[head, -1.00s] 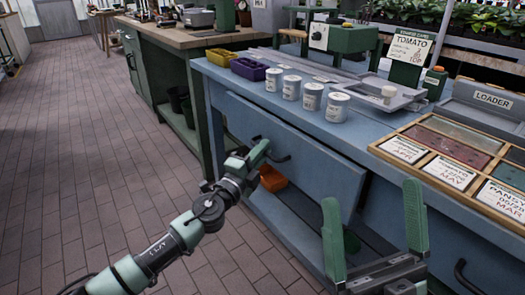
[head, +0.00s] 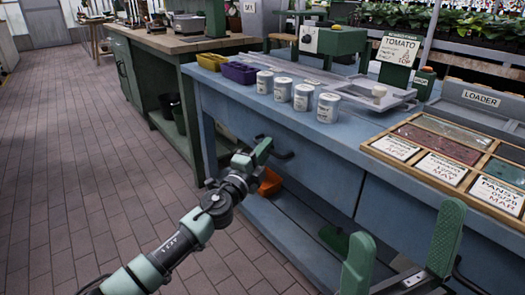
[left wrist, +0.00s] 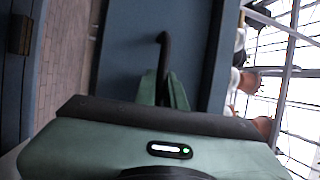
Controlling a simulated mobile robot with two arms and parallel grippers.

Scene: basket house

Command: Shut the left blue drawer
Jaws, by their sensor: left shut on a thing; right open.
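The left blue drawer (head: 318,172) is in the blue bench and its front looks flush, or nearly flush, with the bench face. Its dark bar handle (head: 284,156) also shows in the left wrist view (left wrist: 164,45). My left gripper (head: 263,150) is shut on this handle; the fingers (left wrist: 166,88) hide part of it in the left wrist view. My right gripper (head: 405,245) is open and empty, in front of the bench at the lower right.
White tins (head: 303,98), a yellow bin (head: 212,61) and a purple bin (head: 240,73) stand on the bench top. A framed seed tray (head: 445,145) lies at right. An orange bin (head: 270,182) sits below the drawer. The brick floor at left is clear.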

